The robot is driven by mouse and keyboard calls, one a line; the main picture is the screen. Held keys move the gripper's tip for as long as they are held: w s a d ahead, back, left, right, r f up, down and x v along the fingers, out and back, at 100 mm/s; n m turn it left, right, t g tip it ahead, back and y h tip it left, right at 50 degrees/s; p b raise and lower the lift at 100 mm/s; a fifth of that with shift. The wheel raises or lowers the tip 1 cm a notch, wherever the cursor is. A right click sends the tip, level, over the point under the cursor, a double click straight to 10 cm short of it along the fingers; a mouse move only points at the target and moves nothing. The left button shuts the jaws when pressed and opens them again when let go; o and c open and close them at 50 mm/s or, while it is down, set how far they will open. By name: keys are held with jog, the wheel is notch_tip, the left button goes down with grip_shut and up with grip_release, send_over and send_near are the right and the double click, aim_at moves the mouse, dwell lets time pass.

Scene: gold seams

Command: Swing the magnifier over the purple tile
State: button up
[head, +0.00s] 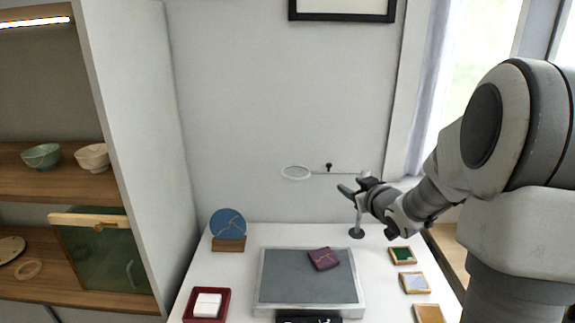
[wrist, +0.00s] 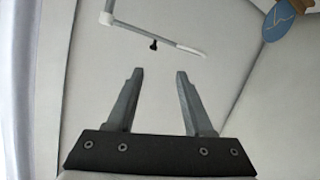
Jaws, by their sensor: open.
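The magnifier has a pale ring lens (head: 296,173) on a thin horizontal arm with a small black knob (head: 328,167), carried by a post on a round dark base (head: 356,233). The purple tile (head: 323,259) with gold seams lies on the grey work mat (head: 275,285), toward its back. In the head view the lens appears above and left of the tile, against the wall. My gripper (head: 349,183) is open and empty, close to the magnifier post. In the wrist view the black knob (wrist: 153,44) shows beyond the gap between my fingers (wrist: 158,74), apart from them.
A blue disc (head: 228,223) on a wooden stand is at the back left of the table. A red tray (head: 226,308) with a white block is front left. Green (head: 402,255), pale blue (head: 414,283) and tan wood-edged tiles line the right. A shelf unit stands left.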

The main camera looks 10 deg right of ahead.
aim_at(330, 166)
jog(key=w+d+f+m+t+y, duration=0.1)
jog(key=w+d+f+t+y, duration=0.2)
jog(key=d+f, duration=0.1)
jog(key=x, duration=1.7)
jog(key=shift+w+a+f, duration=0.15)
jog(key=shift+w+f, duration=0.05)
jog(key=shift+w, duration=0.15)
grip_shut()
dwell(0.8)
